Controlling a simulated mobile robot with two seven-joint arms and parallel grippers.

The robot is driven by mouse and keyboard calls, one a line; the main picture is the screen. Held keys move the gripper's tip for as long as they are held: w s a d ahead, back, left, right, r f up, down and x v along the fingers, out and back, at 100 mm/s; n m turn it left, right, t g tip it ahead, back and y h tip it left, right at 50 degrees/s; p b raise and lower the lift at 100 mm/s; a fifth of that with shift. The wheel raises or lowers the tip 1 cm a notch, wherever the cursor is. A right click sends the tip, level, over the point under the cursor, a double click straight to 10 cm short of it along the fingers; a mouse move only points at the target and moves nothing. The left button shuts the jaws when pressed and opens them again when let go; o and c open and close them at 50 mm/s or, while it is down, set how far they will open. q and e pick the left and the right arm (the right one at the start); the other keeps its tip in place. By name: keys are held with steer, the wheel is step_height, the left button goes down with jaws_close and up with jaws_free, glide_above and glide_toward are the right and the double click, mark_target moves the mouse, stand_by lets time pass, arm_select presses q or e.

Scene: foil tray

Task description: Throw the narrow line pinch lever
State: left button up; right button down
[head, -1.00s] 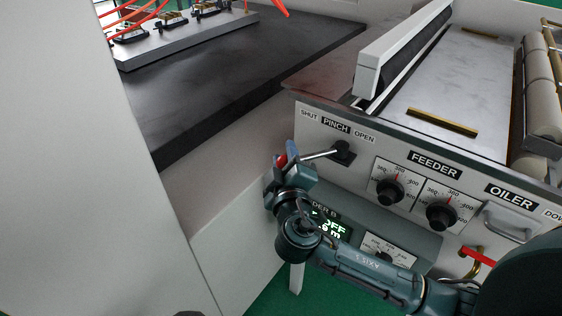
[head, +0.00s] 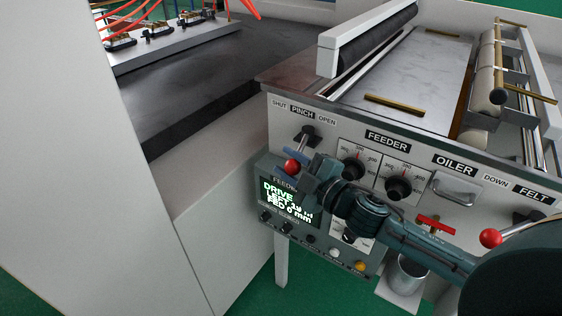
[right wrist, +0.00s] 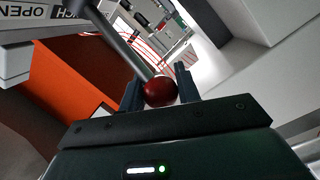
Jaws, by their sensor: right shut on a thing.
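The pinch lever (head: 299,148) is a short metal rod with a red ball knob (head: 291,166), on the machine's front panel under the label SHUT PINCH OPEN (head: 302,112). It points down and slightly left from its dark pivot. My right gripper (head: 297,163) is shut on the knob. In the right wrist view the red knob (right wrist: 160,91) sits between the two dark fingers, with the rod rising up and left from it. Part of the gripper's grip is hidden in the head view. My left gripper is not in view.
Feeder dials (head: 398,187) and a lit display (head: 284,203) lie close around my right arm. Another red-knobbed lever (head: 491,238), a red-handled valve (head: 436,224) and a metal cup (head: 407,275) are to the right. A pale wall (head: 75,180) stands at left.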

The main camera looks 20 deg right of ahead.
steer(key=shift+s+d+f+p, duration=0.1)
steer(key=shift+s+d+p, duration=0.1)
steer(key=shift+s+d, duration=0.55)
steer(key=shift+s+d+f+p, duration=0.15)
steer(key=shift+s+d, duration=0.3)
steer(key=shift+d, duration=0.55)
steer(key=shift+d+r, duration=0.1)
steer(key=shift+r, duration=0.05)
steer(key=c, duration=1)
jaws_free()
steer(key=shift+s, duration=0.1)
steer(key=b+v, duration=0.1)
steer(key=v, duration=1.2)
steer(key=shift+b, duration=0.35)
